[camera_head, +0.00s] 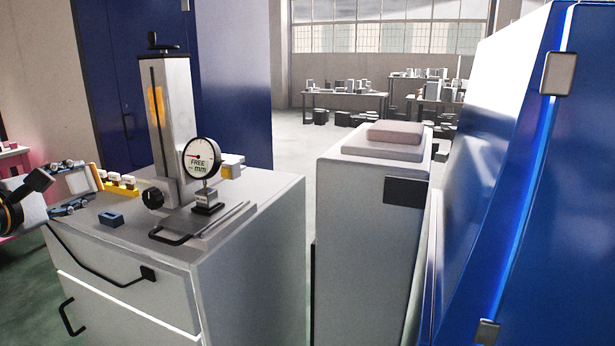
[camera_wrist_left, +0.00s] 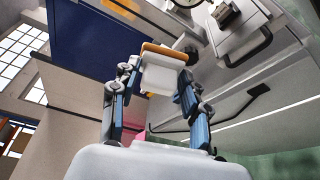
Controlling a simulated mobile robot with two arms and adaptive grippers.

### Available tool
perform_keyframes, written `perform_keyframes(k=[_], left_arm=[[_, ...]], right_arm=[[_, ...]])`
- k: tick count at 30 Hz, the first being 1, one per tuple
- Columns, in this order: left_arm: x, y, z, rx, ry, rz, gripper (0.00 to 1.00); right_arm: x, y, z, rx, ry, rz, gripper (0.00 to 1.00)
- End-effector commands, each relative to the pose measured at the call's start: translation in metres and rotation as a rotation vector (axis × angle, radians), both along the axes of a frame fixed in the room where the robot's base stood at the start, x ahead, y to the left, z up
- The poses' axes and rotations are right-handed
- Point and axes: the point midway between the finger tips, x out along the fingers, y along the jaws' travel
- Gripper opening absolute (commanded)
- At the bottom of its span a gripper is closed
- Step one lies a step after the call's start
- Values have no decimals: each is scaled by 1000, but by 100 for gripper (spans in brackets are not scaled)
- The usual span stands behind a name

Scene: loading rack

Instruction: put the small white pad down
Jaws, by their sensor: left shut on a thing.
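The small white pad (camera_wrist_left: 163,79), with an orange-yellow strip on its far side, sits between the two fingers of my left gripper (camera_wrist_left: 150,92) in the left wrist view. In the head view my left gripper (camera_head: 76,187) is at the left, shut on the pad (camera_head: 80,181), by the left edge of the grey cabinet top (camera_head: 135,239). I cannot tell whether the held pad touches anything. My right gripper is not in view.
A dial gauge (camera_head: 201,158) on a tall stand (camera_head: 172,125) is on the cabinet, with a small dark blue block (camera_head: 110,219) in front. A grey pedestal (camera_head: 368,230) and a large blue machine (camera_head: 520,170) stand to the right.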

Motion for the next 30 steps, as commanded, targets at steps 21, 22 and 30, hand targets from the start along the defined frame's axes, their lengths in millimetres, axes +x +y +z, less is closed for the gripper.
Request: perform_keyframes(k=[21,22,30], left_arm=[[-110,-133,-178,-16,7,-248,20],[-117,-142,-189,-16,7,-264,20],[-162,-198,-263,-4,4,-373,20]], right_arm=[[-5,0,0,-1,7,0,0],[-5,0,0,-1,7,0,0],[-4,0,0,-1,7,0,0]])
